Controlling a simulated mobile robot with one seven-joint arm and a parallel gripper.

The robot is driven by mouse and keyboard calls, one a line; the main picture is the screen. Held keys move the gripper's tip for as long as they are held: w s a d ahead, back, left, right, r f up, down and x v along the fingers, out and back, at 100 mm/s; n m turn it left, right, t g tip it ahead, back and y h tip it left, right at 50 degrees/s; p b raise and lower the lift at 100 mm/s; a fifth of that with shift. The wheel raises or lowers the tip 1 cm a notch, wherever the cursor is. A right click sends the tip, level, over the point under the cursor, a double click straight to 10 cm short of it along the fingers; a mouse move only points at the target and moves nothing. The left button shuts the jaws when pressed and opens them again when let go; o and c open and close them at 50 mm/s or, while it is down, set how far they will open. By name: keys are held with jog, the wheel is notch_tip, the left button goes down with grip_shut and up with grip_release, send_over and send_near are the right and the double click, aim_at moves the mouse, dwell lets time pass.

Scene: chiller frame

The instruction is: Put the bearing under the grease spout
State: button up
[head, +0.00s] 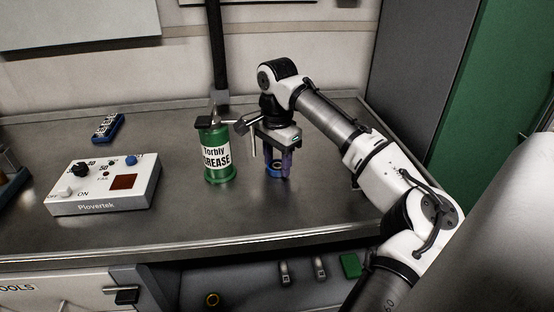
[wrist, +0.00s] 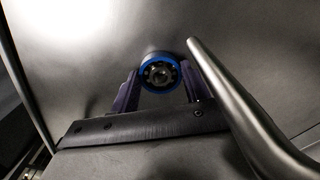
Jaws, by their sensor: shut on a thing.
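The bearing (wrist: 147,86) is a blue ring with a dark inner race and a hole in its middle. My gripper (wrist: 160,77) has its two purple fingers on either side of it and is shut on it. In the head view the bearing (head: 272,171) shows as a blue patch at the fingers, low over the bench. The green grease can (head: 220,174) stands upright just left of my gripper. Its spout (head: 253,149) bends down between the can and the fingers. In the wrist view a grey tube (wrist: 228,92) ends just right of the bearing; their height gap is unclear.
A white control box (head: 103,187) with knobs stands at the left of the metal bench (head: 250,220). A small blue labelled block (head: 108,127) lies behind it. A dark post (head: 217,55) rises behind the can. The bench front is clear.

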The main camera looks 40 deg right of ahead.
aim_at(277, 165)
jog(key=o, duration=1.1)
jog(key=shift+f, duration=0.1)
jog(key=shift+c, duration=0.2)
notch_tip(277, 165, up, 12)
